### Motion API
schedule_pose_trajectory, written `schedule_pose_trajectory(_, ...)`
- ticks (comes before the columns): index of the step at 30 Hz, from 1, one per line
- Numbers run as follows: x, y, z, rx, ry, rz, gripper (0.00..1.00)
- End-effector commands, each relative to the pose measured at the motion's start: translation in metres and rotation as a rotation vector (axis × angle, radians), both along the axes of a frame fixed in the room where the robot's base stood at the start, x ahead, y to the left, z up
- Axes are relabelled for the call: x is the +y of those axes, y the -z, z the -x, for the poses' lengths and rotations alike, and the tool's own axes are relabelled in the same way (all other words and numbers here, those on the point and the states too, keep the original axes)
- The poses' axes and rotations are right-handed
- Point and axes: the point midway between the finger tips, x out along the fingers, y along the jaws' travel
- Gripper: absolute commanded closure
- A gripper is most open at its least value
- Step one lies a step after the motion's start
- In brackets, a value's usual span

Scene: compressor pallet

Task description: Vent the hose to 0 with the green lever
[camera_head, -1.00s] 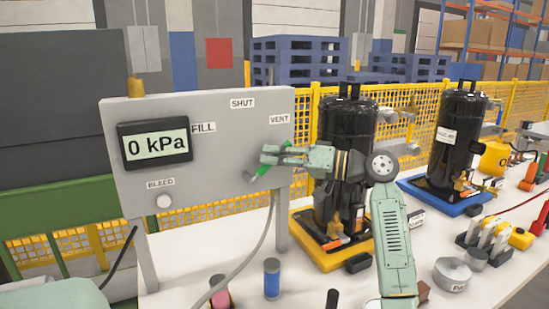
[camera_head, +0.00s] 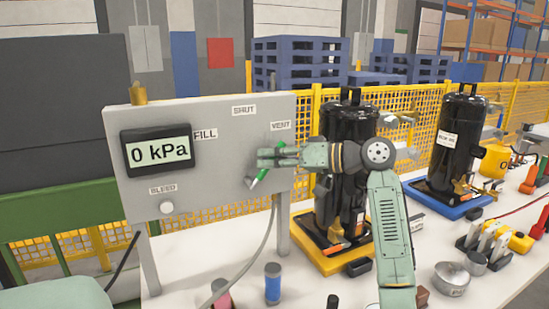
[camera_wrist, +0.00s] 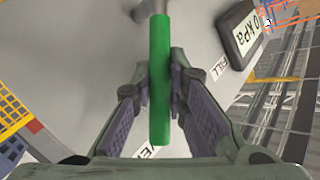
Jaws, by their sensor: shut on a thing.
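The green lever (camera_head: 260,177) is on the front of the grey panel (camera_head: 222,185), angled up to the right toward the VENT label (camera_head: 281,125). My gripper (camera_head: 264,158) is shut on it and hides part of it. In the wrist view, the green lever (camera_wrist: 160,85) stands between my two fingers, with its far end by the grey pivot. The gauge display (camera_head: 157,152) reads 0 kPa. A grey hose (camera_head: 262,245) hangs below the panel.
The panel also bears FILL and SHUT labels and a white BLEED knob (camera_head: 166,207). A black compressor (camera_head: 345,170) on a yellow tray stands close behind my arm. Pink and blue spools (camera_head: 272,284) stand on the white table in front.

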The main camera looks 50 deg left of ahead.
Motion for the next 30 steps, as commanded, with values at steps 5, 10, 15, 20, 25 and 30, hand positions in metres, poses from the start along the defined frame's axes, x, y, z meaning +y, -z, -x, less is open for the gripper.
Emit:
schedule_pose_trajectory(5, 0.003, -0.012, 0.01, -0.156, 0.0, 0.043, 1.0)
schedule_pose_trajectory(10, 0.006, -0.016, 0.02, -0.303, 0.0, 0.086, 1.0)
schedule_pose_trajectory(15, 0.008, -0.018, 0.029, -0.432, 0.001, 0.122, 1.0)
schedule_pose_trajectory(20, 0.01, -0.018, 0.036, -0.526, 0.001, 0.15, 1.0)
schedule_pose_trajectory(25, 0.012, -0.018, 0.042, -0.596, 0.001, 0.171, 1.0)
schedule_pose_trajectory(30, 0.013, -0.017, 0.044, -0.633, 0.002, 0.18, 1.0)
